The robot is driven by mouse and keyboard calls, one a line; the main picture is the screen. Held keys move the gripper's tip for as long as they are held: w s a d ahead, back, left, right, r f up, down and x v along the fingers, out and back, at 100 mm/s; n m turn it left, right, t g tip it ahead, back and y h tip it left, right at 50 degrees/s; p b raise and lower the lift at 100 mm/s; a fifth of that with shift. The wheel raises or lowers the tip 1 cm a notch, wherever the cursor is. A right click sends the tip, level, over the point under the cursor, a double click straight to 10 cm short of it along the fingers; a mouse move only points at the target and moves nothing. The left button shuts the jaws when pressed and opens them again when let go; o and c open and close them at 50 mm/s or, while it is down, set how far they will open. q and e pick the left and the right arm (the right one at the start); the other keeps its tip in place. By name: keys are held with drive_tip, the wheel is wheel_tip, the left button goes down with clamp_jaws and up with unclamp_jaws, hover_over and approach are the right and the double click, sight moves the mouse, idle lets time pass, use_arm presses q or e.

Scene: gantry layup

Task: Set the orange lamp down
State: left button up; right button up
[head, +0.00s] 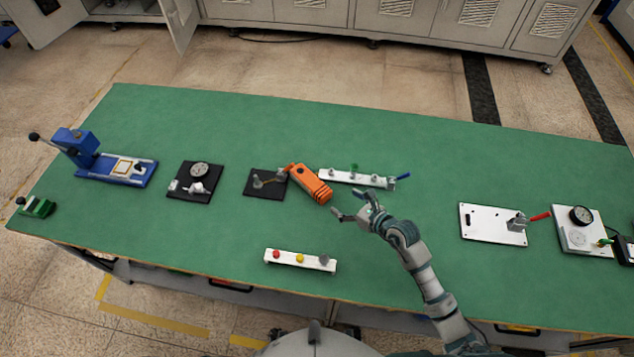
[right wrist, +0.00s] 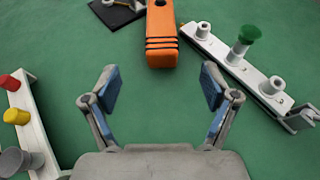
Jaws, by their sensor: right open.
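The orange lamp (head: 312,184) lies on the green table (head: 400,135), its upper left end beside or over a black plate. In the right wrist view, the lamp's dark-ribbed end (right wrist: 161,48) lies ahead of my fingers, beyond their tips. My right gripper (head: 350,205) is open and empty, a little right of and nearer than the lamp. In the right wrist view, its blue-padded fingers (right wrist: 157,88) are spread with only green tabletop between them. My left gripper does not show in either view.
A white valve strip (head: 345,179) lies right of the lamp. The black plate (head: 264,190) is left of it. A white button strip (head: 300,261) is nearer me. A white plate with a red-handled clamp (head: 490,225) is farther right. Open tabletop separates them.

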approach(313, 182)
drive_tip(key=b+x, duration=0.1)
drive_tip(key=x, duration=0.3)
drive_tip(key=shift+a+f, duration=0.25)
drive_tip(key=shift+a, duration=0.05)
drive_tip(key=x, duration=0.5)
drive_tip(key=shift+w+d+b, duration=0.25)
drive_tip(key=shift+d+b, duration=0.05)
drive_tip(key=shift+b, duration=0.1)
drive_tip(key=shift+r, duration=0.1)
drive_tip(key=shift+c, duration=1)
drive_tip(key=shift+a, duration=0.1)
drive_tip(key=c, duration=1.2)
drive_tip(key=shift+c, duration=0.7)
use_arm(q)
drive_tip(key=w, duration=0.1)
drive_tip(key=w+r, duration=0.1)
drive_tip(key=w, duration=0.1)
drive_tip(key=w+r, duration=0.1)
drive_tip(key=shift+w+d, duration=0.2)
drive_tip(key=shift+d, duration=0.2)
use_arm(e)
drive_tip(key=shift+r, duration=0.15)
